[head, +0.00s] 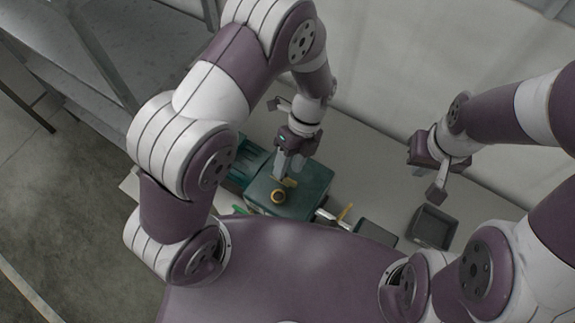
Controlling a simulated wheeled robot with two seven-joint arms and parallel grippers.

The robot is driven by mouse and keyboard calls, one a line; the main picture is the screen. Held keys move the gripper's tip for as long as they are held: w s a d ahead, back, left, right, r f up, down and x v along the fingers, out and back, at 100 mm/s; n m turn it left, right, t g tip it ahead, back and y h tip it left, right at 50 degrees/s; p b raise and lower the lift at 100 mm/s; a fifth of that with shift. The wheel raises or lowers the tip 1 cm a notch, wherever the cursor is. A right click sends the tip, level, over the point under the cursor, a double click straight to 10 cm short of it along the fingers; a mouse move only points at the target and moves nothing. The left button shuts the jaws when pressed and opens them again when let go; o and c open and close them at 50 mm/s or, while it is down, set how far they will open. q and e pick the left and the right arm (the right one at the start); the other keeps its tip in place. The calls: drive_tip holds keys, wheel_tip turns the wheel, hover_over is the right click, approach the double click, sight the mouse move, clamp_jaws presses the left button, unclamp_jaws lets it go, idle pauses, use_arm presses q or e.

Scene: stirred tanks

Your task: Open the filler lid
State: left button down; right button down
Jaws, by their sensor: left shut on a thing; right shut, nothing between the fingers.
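A dark green tank (313,188) stands on the grey bench below my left gripper. My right gripper (428,184) is shut and empty, held up to the right, apart from the tank.
A dark open tray (433,227) sits on the bench at the right, with a flat dark grey item (375,232) left of it. Grey metal shelving (95,55) stands at the upper left. Bare bench (365,165) lies between the grippers.

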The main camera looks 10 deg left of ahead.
use_arm(q)
drive_tip(key=shift+w+d+f, duration=0.15)
drive_tip(key=shift+w+f, duration=0.15)
drive_tip(key=shift+w, duration=0.1)
use_arm(e)
drive_tip(key=shift+f, duration=0.15)
use_arm(q)
drive_tip(key=shift+w, duration=0.1)
drive_tip(key=c, duration=1)
unclamp_jaws()
drive_tip(key=shift+w+d, duration=0.1)
drive_tip(key=shift+d, duration=0.05)
drive_tip(key=shift+o, duration=0.6)
drive_tip(key=shift+w+d+f, duration=0.1)
drive_tip(key=shift+w+d, duration=0.1)
drive_tip(key=shift+w, duration=0.15)
drive_tip(key=shift+s+a, duration=0.2)
drive_tip(key=shift+c, duration=0.5)
use_arm(e)
drive_tip(key=shift+w+d, duration=0.15)
drive_tip(key=shift+w, duration=0.15)
use_arm(q)
drive_tip(key=shift+w, duration=0.1)
use_arm(e)
drive_tip(key=shift+w+d+f, duration=0.1)
drive_tip(key=shift+w, duration=0.05)
